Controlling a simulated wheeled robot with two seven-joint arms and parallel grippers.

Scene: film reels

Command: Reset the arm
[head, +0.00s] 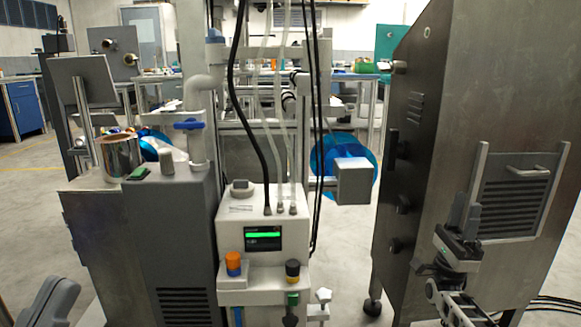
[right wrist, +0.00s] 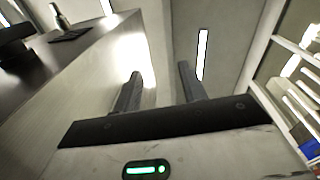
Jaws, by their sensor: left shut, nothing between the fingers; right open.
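My right gripper (head: 470,172) is in the right part of the head view, in front of the tall metal cabinet (head: 450,110). Its two dark fingers point upward and it is open and empty. In the right wrist view the two fingers (right wrist: 160,85) stand well apart with nothing between them. My left gripper does not show clearly; only a grey rounded part is at the bottom left corner of the head view.
A white machine with a green display (head: 263,238) stands in the centre with hoses above it. A metallic film roll (head: 120,158) sits on a grey cabinet at left. A blue reel (head: 328,152) is behind. Grey floor shows between the machine and the right cabinet.

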